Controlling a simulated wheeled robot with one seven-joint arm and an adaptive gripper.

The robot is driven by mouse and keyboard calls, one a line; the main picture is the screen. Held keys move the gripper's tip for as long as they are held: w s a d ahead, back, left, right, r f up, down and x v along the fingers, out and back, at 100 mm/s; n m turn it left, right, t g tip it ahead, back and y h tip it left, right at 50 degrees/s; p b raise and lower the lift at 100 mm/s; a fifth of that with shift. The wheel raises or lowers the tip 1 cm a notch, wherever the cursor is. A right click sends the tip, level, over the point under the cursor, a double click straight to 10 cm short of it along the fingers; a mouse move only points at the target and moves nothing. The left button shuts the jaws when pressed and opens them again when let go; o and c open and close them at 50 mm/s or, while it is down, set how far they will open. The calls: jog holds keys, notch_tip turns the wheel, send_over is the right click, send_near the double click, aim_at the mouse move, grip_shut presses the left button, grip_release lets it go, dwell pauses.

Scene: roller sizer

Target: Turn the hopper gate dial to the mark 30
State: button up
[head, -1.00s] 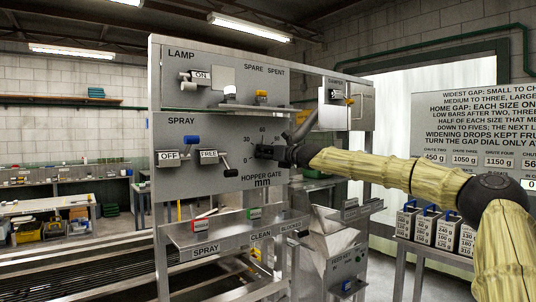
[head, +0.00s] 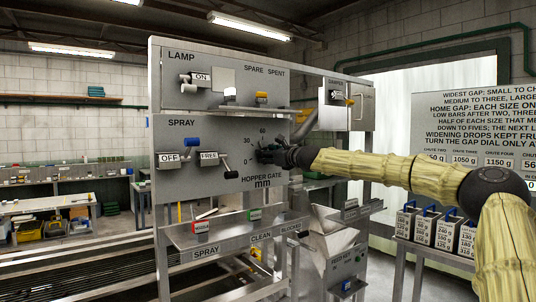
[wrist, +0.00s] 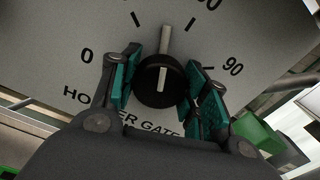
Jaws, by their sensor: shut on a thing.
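The hopper gate dial (wrist: 155,98) is a round black knob with a white pointer bar, on a grey panel. In the wrist view my gripper (wrist: 163,82) has its teal finger pads on both sides of the knob, shut on it. The pointer (wrist: 164,45) points up in the picture, between the tick at upper left, after 0, and the tick near the partly cut-off 60. The 0 is at left and the 90 at right. In the head view my gripper (head: 270,155) covers the dial, beside the marks 0, 30 and 60.
A shelf (head: 235,233) with small blocks juts out below. A yellow-tipped lever (head: 349,101) stands at upper right.

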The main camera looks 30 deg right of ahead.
jog(key=n+b, duration=0.1)
jog(key=n, duration=0.4)
jog(key=shift+n, duration=0.4)
dwell(0.4)
jog(key=o, duration=1)
jog(key=shift+d, duration=0.1)
jog(key=shift+s, duration=0.15)
jog(key=s, duration=0.7)
jog(key=s+d, duration=0.1)
jog(key=s, duration=0.3)
jog(key=shift+s+f, duration=0.1)
jog(key=shift+s, duration=0.2)
